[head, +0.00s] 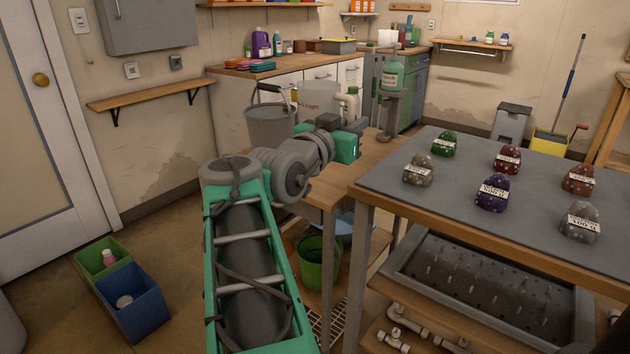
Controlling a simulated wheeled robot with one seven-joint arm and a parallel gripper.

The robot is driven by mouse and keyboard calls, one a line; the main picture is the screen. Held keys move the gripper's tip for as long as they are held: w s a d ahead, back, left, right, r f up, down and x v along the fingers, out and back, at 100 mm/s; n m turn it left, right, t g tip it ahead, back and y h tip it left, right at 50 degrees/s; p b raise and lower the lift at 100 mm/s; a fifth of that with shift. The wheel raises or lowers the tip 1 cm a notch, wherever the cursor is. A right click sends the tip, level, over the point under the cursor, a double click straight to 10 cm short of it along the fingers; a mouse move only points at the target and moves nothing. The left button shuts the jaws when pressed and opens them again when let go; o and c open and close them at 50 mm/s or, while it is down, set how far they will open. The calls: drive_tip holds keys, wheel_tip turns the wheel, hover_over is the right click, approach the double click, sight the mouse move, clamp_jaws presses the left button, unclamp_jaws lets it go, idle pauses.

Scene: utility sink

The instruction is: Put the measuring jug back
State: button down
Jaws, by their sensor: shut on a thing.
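A pale, see-through vessel with red markings (310,101), which looks like the measuring jug, shows just behind and above my gripper (352,142). My gripper is above the wooden bench in the middle of the view. It is shut, and the jug appears to be what it holds. The fingertips and the grip itself are hidden by the teal hand and dark wrist parts, and the jug's lower part is hidden too.
A grey-topped table (380,182) with several labelled lumps is at right. Bins (135,302) stand on the floor at left.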

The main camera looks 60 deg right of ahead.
drive_tip(key=shift+n+t, duration=0.3)
drive_tip(key=shift+t, duration=0.1)
drive_tip(key=w+d+f+b, duration=0.1)
drive_tip(key=w+d+f, duration=0.1)
drive_tip(key=d+f, duration=0.2)
drive_tip(key=w+d+f+b, duration=0.2)
drive_tip(key=w+d+f, duration=0.1)
drive_tip(key=d+f, duration=0.1)
drive_tip(key=w+d+f+b, duration=0.2)
drive_tip(key=d+f, duration=0.3)
drive_tip(key=f, duration=0.1)
drive_tip(key=shift+w+f, duration=0.3)
drive_tip(key=shift+w, duration=0.05)
drive_tip(key=shift+f, duration=0.25)
drive_tip(key=c, duration=1.9)
unclamp_jaws()
drive_tip(key=shift+b, duration=0.35)
drive_tip(key=o, duration=0.4)
drive_tip(key=shift+o, duration=0.2)
